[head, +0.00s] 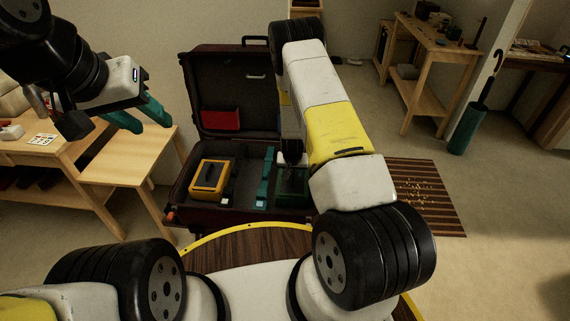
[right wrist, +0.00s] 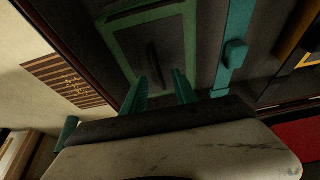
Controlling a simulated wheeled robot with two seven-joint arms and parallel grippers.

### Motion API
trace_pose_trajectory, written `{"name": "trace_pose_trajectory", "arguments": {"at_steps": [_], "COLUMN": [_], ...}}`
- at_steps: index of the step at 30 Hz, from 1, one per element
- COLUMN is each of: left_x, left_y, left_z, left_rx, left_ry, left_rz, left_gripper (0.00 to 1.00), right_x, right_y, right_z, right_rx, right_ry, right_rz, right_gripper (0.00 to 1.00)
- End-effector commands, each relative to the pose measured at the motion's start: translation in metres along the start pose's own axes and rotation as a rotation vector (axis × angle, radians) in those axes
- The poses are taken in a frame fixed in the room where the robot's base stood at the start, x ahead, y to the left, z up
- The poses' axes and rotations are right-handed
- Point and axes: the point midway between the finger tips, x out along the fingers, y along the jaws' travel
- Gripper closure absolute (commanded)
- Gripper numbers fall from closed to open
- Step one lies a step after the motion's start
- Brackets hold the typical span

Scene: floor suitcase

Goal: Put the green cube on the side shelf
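I see no clear green cube. A dark green, box-like shape (head: 292,188) lies in the right part of the open suitcase (head: 181,198), partly hidden by my right arm. In the right wrist view it appears as a green-edged rectangle (right wrist: 118,48) with a dark middle; I cannot tell whether it is a box or a recess. My left gripper (head: 140,118) is open and empty above the light wooden side shelf (head: 122,167), at the left.
The suitcase also holds a yellow-orange case (head: 209,177), a teal bar-like item (head: 265,177) and a red item (head: 220,120) in its lid. A striped mat (head: 432,195) lies to the right. A workbench (head: 437,48) stands at the back right. The side shelf's middle looks clear.

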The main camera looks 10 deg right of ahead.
Motion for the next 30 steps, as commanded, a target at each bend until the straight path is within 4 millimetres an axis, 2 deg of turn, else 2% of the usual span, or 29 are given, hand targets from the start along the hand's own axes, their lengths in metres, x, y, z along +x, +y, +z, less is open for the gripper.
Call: {"name": "trace_pose_trajectory", "arguments": {"at_steps": [3,11,16,17,30], "left_x": [0.0,0.0,0.0,0.0,0.0], "left_y": [0.0,0.0,0.0,0.0,0.0], "left_z": [0.0,0.0,0.0,0.0,0.0], "left_rx": [0.0,0.0,0.0,0.0,0.0], "left_ry": [0.0,0.0,0.0,0.0,0.0], "left_rz": [0.0,0.0,0.0,0.0,0.0], "left_gripper": [0.6,0.6,0.6,0.6,0.6], "right_x": [0.013,0.0157,0.0155,0.0155,0.0153], "right_y": [0.0001,-0.0003,-0.0003,-0.0002,-0.0002], "right_z": [0.0,-0.0006,-0.0005,-0.0005,-0.0005], "right_rx": [0.0,0.0,0.0,0.0,0.0], "right_ry": [0.0,0.001,0.001,0.001,0.0], "right_rz": [0.0,0.0,0.0,0.0,0.0], "right_gripper": [0.66,0.66,0.97,1.0,1.0]}}
